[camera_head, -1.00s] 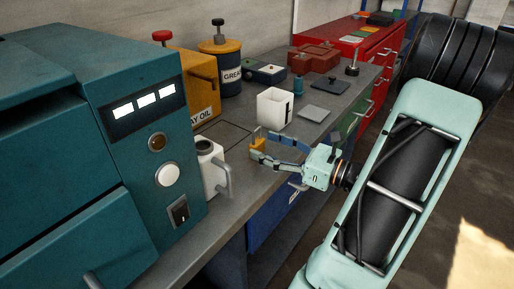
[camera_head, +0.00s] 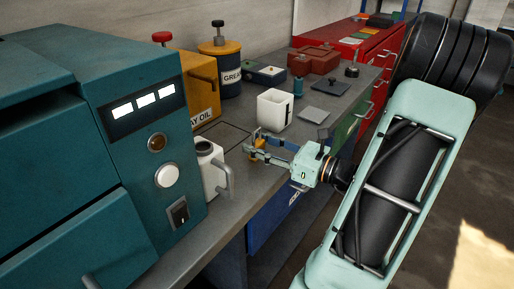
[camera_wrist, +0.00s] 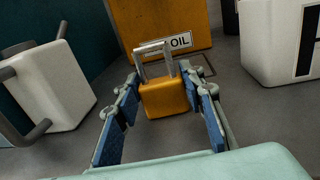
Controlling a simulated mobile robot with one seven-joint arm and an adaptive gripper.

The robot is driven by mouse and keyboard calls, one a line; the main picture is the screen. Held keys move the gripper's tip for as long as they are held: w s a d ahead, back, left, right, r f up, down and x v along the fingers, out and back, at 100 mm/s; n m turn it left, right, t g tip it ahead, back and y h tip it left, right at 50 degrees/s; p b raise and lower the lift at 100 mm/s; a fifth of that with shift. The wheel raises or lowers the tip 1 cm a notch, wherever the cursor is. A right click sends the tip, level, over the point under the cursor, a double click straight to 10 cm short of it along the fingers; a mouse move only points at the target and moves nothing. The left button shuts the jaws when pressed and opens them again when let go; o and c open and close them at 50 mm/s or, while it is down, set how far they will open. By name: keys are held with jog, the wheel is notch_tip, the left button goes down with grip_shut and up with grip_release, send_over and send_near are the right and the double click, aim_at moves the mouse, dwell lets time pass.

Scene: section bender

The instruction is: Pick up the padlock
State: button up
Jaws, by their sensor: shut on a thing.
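The padlock (camera_wrist: 163,97) has an orange-yellow body and a grey metal shackle pointing up and away in the wrist view. It stands upright on the grey bench. In the head view the padlock (camera_head: 257,136) is a small yellow shape, partly hidden by the fingers. My gripper (camera_wrist: 160,88) is shut on the padlock, with one blue-padded finger on each side of its body. In the head view my gripper (camera_head: 253,144) reaches in low over the bench from the right.
A white jug with a grey handle (camera_head: 212,170) stands close to the left of my gripper. A white open container (camera_head: 274,111) is behind it. A yellow oil can (camera_head: 200,88) and the teal machine (camera_head: 80,130) stand further left. The bench's front edge runs below my gripper.

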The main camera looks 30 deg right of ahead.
aim_at(259, 143)
jog(key=shift+r, duration=0.5)
notch_tip(259, 143, up, 2)
jog(key=shift+r+p, duration=0.2)
jog(key=shift+p, duration=0.45)
jog(key=s+r+p, duration=0.3)
jog(key=s+r, duration=0.6)
jog(key=s, duration=0.5)
jog(key=shift+r, duration=0.35)
jog(key=shift+d, duration=0.1)
jog(key=shift+r, duration=0.1)
